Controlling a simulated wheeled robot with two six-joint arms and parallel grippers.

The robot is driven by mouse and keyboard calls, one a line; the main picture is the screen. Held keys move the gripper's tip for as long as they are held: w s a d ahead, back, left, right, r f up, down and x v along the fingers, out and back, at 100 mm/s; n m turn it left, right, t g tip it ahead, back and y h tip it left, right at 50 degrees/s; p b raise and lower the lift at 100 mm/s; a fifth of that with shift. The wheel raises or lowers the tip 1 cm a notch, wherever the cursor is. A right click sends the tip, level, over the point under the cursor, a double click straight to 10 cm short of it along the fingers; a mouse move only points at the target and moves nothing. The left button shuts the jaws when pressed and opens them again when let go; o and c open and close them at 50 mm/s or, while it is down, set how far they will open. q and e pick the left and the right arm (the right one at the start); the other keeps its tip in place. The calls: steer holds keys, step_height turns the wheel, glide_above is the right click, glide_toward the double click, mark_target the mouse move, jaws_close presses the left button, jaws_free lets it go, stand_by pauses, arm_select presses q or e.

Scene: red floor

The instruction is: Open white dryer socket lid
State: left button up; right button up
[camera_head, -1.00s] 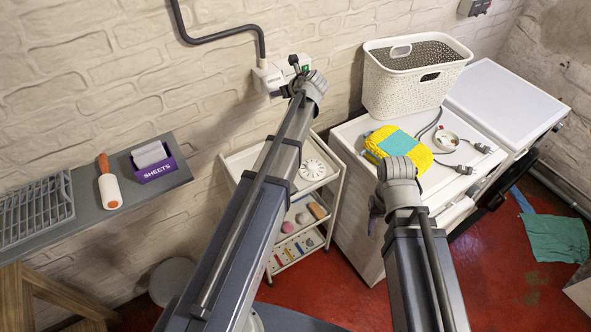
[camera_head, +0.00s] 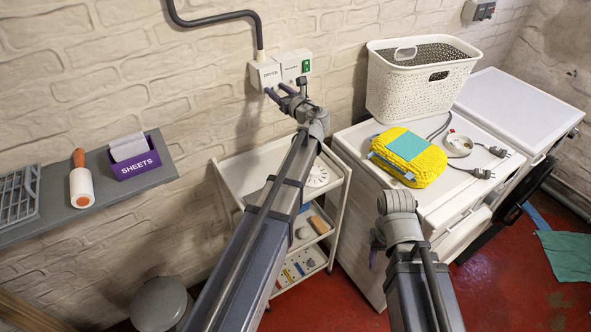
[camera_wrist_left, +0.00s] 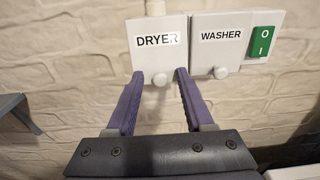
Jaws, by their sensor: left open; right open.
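The white dryer socket lid (camera_wrist_left: 158,48), printed DRYER, is on the wall box and looks closed, with a round knob (camera_wrist_left: 160,79) at its lower edge. It also shows in the head view (camera_head: 265,74). My left gripper (camera_wrist_left: 159,76) is open, its two purple fingertips on either side of the knob, just under the lid. I cannot tell if they touch it. In the head view, my left gripper (camera_head: 284,88) is just below the box. My right gripper (camera_head: 376,238) hangs in front of the white machine, partly hidden by its wrist, holding nothing that I can see.
The WASHER lid (camera_wrist_left: 221,42) adjoins the dryer lid on the right, then a green switch (camera_wrist_left: 263,42). A grey pipe (camera_head: 215,21) enters the box from above. A white trolley (camera_head: 235,165) stands below.

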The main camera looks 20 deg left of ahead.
arm_select(q)
steer(key=s+d+f+n+g+h, duration=0.1)
steer(key=s+d+f+n, duration=0.3)
steer(key=s, duration=0.4)
steer(key=s+d+f+n+g+h+b, duration=0.1)
steer(key=s+d+f+n+g, duration=0.2)
steer(key=s+d+f, duration=0.3)
steer(key=s+d+n, duration=0.1)
steer(key=s+d, duration=0.1)
steer(key=s, duration=0.1)
steer(key=shift+s+d+n+h, duration=0.25)
steer(key=shift+d+n+h, duration=0.05)
steer(key=shift+d, duration=0.05)
steer(key=shift+f, duration=0.1)
steer(key=s+d+f+n+g+h, duration=0.3)
steer(key=s+d+f+n+h, duration=0.2)
steer(key=s+d, duration=0.3)
steer(key=s+d+f+n+g+h, duration=0.3)
steer(key=s+d+f+n+h, duration=0.2)
steer(key=s+d+f+n, duration=0.2)
steer(key=s+d+n, duration=0.1)
steer(key=s+d, duration=0.1)
steer(key=d, duration=0.1)
steer(key=shift+s+f+g, duration=0.2)
steer(key=shift+s+g, duration=0.05)
steer(key=shift+g, duration=0.05)
steer(key=shift+d, duration=0.1)
